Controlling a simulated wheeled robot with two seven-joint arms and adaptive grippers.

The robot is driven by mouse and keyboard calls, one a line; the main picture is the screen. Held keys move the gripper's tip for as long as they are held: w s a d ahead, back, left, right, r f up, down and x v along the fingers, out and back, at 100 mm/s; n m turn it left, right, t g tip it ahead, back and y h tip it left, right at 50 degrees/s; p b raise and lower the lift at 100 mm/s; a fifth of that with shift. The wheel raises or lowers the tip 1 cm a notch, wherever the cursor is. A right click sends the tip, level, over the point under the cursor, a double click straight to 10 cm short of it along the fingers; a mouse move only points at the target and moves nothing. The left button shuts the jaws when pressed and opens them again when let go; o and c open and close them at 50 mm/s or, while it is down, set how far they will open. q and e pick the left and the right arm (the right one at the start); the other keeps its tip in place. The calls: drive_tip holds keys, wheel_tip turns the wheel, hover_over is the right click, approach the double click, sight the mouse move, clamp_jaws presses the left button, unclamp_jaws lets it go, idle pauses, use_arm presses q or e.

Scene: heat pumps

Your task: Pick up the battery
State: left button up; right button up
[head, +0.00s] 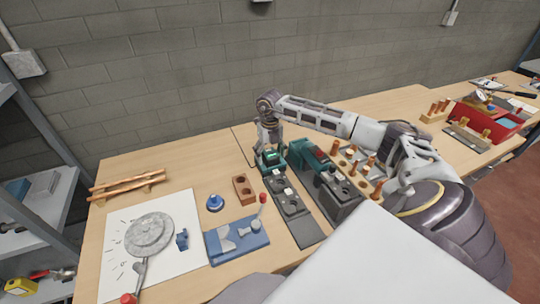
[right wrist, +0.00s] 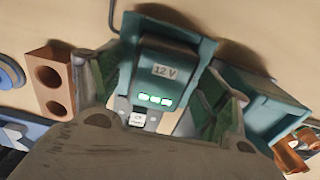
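The battery (head: 271,157) is a teal block on the black charger strip on the table. In the right wrist view, the battery (right wrist: 162,72) shows a "12 V" label and lit green bars. My right gripper (head: 270,143) reaches down over it. In the right wrist view, my right gripper's fingers (right wrist: 165,95) stand on either side of the battery. Whether they press on it or leave small gaps, I cannot tell. The battery still appears seated at the charger (head: 291,206). My left gripper is not in view.
A teal machine (head: 322,168) stands close right of the battery. A wooden rack with pegs (head: 357,166) stands farther right.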

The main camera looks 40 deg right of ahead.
sight(270, 152)
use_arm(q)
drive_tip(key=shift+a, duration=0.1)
use_arm(e)
drive_tip(key=c, duration=1.2)
drive_tip(key=shift+r, duration=0.1)
wheel_tip(270, 152, up, 9)
drive_tip(key=shift+f+b, duration=0.15)
drive_tip(key=shift+b, duration=0.4)
drive_tip(key=shift+r, duration=0.45)
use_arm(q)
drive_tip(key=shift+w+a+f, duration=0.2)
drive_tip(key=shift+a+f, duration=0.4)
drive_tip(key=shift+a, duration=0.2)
use_arm(e)
drive_tip(key=shift+r, duration=0.15)
